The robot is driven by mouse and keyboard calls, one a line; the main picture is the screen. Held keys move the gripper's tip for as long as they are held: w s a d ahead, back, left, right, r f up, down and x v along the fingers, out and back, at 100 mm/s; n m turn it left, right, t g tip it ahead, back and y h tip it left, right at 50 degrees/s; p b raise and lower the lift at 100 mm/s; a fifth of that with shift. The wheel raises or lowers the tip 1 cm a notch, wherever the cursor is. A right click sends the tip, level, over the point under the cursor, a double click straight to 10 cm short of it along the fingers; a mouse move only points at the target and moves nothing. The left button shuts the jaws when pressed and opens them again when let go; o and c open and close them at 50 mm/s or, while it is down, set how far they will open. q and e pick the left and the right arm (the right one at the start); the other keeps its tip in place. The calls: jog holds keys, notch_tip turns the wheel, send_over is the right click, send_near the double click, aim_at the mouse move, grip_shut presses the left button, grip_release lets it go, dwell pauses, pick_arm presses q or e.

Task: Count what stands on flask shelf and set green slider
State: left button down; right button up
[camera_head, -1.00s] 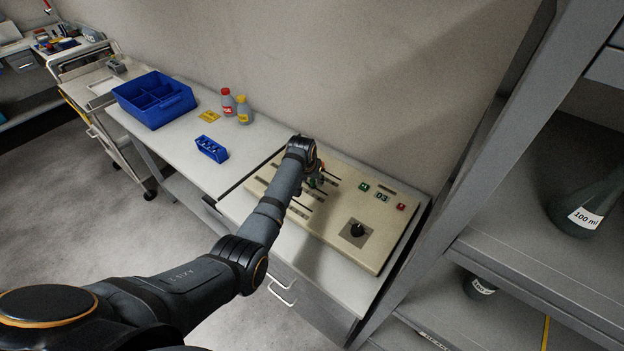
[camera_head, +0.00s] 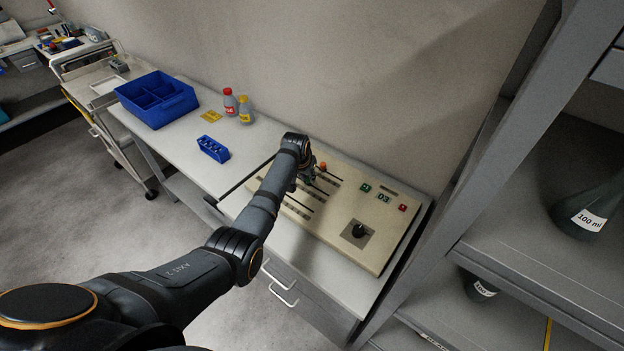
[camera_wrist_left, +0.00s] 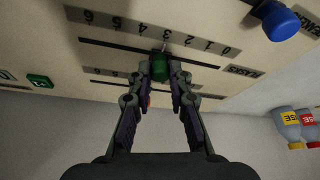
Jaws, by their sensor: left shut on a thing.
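The green slider (camera_wrist_left: 159,67) is between the fingertips of my left gripper (camera_wrist_left: 160,76) in the left wrist view. The gripper is shut on it. The slider sits on a slot marked FLASKS (camera_wrist_left: 243,70), near the 3 and 4 of its number scale. In the head view my left gripper (camera_head: 307,181) is over the slotted part of the beige panel (camera_head: 330,235), and the green slider is hidden there. At the right, a dark flask marked 100 ml (camera_head: 588,215) stands on the upper shelf (camera_head: 520,245). My right gripper is not in view.
A blue knob (camera_wrist_left: 281,22) shows in the wrist view. A blue bin (camera_head: 157,100), small blue rack (camera_head: 213,149) and two bottles stand left. Another vessel (camera_head: 480,288) is lower right.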

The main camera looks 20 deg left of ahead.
pick_arm(q)
jog(key=shift+d, duration=0.1)
jog(key=c, duration=1.2)
grip_release()
jog(key=shift+r, duration=0.1)
jog(key=v, duration=1.2)
jog(key=shift+s, duration=0.1)
